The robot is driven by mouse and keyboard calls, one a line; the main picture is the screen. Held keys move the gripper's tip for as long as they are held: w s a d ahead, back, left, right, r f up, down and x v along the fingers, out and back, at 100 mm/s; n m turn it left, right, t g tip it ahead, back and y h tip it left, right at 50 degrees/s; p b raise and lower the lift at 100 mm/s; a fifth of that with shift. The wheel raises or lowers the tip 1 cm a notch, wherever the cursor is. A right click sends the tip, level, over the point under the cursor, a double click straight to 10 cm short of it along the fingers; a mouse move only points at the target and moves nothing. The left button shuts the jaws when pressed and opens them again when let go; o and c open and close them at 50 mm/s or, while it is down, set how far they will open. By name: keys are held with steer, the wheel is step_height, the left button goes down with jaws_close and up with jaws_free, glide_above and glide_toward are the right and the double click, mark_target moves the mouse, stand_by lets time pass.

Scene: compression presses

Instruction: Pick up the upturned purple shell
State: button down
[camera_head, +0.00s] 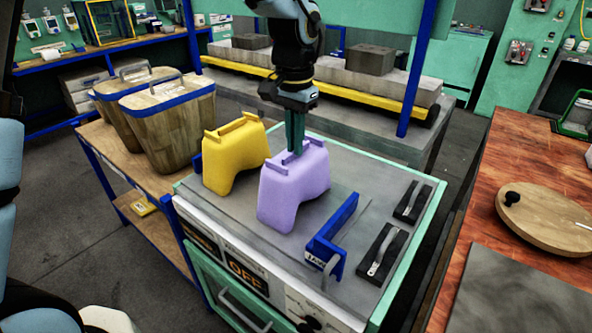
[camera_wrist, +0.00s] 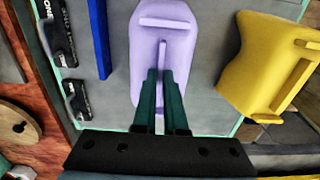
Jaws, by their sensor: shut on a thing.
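The purple shell (camera_head: 293,190) stands upturned on the grey top of the press bench, toward the front middle. My gripper (camera_head: 295,148) comes down from above and is shut on the shell's upper rear part. In the wrist view, the green fingers (camera_wrist: 160,85) close on a thin ridge of the purple shell (camera_wrist: 163,45). The shell appears to rest on the bench top; whether there is a gap under it cannot be told. A similar yellow shell (camera_head: 232,155) stands just left of it, and on the right in the wrist view (camera_wrist: 265,70).
A blue upright plate (camera_head: 335,232) stands just right of the purple shell. Two black blocks with handles (camera_head: 412,202) lie at the bench's right edge. Wooden bins (camera_head: 172,125) stand at left. A wooden table (camera_head: 505,185) is at right. A yellow-edged conveyor (camera_head: 340,92) runs behind.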

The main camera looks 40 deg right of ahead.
step_height(320, 180, up, 14)
steer(key=p, duration=0.1)
steer(key=shift+p, duration=0.4)
stand_by(0.6)
steer(key=shift+f, duration=0.1)
